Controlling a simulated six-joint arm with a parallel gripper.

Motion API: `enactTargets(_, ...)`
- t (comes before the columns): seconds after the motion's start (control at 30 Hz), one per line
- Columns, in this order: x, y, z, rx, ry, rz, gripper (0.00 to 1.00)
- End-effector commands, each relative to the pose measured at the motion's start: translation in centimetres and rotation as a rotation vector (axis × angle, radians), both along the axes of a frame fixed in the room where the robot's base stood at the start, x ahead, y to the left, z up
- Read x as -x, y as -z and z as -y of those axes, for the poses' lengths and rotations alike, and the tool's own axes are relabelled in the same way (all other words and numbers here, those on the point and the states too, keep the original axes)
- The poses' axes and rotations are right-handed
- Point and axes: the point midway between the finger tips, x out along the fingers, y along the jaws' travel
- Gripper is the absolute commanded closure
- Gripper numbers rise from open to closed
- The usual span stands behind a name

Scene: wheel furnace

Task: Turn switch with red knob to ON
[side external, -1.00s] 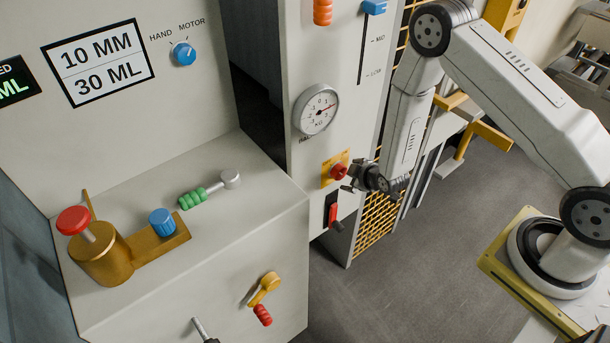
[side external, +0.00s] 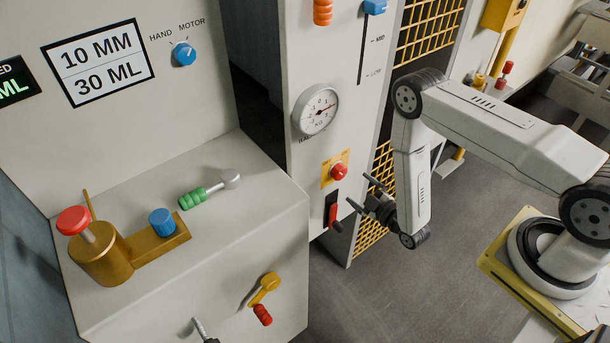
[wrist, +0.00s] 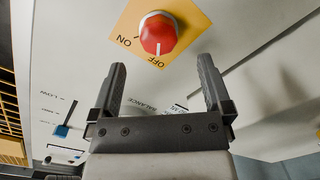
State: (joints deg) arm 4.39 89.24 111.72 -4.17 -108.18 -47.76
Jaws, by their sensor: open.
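The red knob (side external: 338,172) sits on a yellow plate (side external: 327,180) on the front of the tall white cabinet. In the wrist view the red knob (wrist: 158,36) is at the top centre, with ON printed to its left and OFF below it. The white mark on the knob points toward OFF. My gripper (side external: 359,190) is open and empty, standing off to the right of and a little below the knob, not touching it. In the wrist view my gripper's two fingers (wrist: 161,65) stand wide apart, with the knob beyond and between their tips.
A small red-handled lever (side external: 333,214) is just below the knob. A round gauge (side external: 318,110) and a blue slider (side external: 374,7) are above. A white block at left carries several coloured handles (side external: 163,222). Yellow mesh (side external: 372,232) lies behind my gripper. Open floor lies in front.

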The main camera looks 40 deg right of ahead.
Motion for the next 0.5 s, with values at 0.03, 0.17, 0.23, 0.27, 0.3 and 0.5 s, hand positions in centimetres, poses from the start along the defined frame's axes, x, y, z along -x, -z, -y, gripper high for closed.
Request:
enactTargets(0.03, 0.36, 0.04, -0.03, 0.000, -0.002, 0.016, 0.00)
enactTargets(0.17, 0.76, -0.14, -0.11, 0.000, -0.007, 0.045, 0.00)
enactTargets(0.23, 0.82, -0.17, -0.13, 0.000, -0.008, 0.049, 0.00)
enactTargets(0.27, 0.82, -0.17, -0.13, 0.000, -0.007, 0.050, 0.00)
enactTargets(0.3, 0.81, -0.18, -0.13, 0.000, -0.008, 0.049, 0.00)
enactTargets(0.5, 0.28, -0.19, -0.13, 0.000, -0.007, 0.050, 0.00)
